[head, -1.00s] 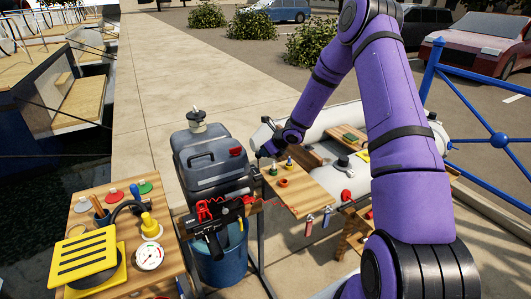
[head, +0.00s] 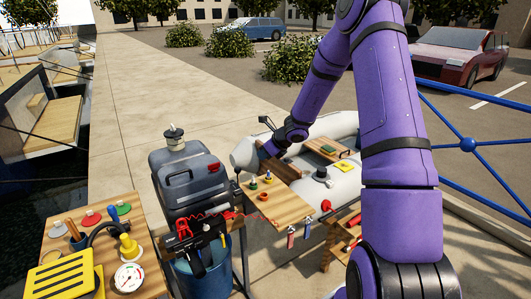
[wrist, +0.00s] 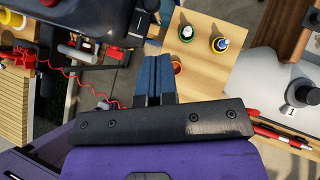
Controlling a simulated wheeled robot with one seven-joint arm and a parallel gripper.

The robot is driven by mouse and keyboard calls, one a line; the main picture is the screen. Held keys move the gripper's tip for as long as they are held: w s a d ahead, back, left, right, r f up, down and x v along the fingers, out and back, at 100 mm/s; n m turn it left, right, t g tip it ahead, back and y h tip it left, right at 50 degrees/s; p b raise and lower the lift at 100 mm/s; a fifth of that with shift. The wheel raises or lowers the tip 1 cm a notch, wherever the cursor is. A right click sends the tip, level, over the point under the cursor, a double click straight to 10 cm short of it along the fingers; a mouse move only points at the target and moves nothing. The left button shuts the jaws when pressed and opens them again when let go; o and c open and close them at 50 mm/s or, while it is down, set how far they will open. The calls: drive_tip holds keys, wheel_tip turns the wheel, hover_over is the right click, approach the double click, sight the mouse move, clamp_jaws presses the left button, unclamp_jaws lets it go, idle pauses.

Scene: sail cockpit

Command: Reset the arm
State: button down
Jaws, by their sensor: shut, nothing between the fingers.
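In the head view the fingertips are too small to make out clearly.
A wooden table (head: 70,222) with a yellow grille (head: 60,275) and a gauge (head: 128,277) is at left. A blue railing (head: 465,145) stands at right. Small bottles and an orange ring sit on the shelf.

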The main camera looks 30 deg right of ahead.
drive_tip(key=shift+s+d+r, duration=0.2)
drive_tip(key=shift+s+r, duration=0.1)
drive_tip(key=shift+r, duration=0.25)
drive_tip(key=s+a+r+n+g, duration=0.1)
drive_tip(key=s+a+r+n, duration=0.7)
drive_tip(key=r, duration=0.3)
drive_tip(key=s+a+r+n+g, duration=0.1)
drive_tip(key=s+a+r+n, duration=0.7)
drive_tip(key=r, duration=0.3)
drive_tip(key=s+r+n+h, duration=0.2)
drive_tip(key=s+n, duration=0.5)
drive_tip(key=s, duration=0.4)
drive_tip(key=s+r+n+h, duration=0.2)
drive_tip(key=s+r+n, duration=0.2)
drive_tip(key=s+n, duration=0.3)
drive_tip(key=s, duration=0.5)
drive_tip(key=shift+s+r+n, duration=0.15)
drive_tip(key=shift+s+n, duration=0.1)
drive_tip(key=shift+n, duration=0.05)
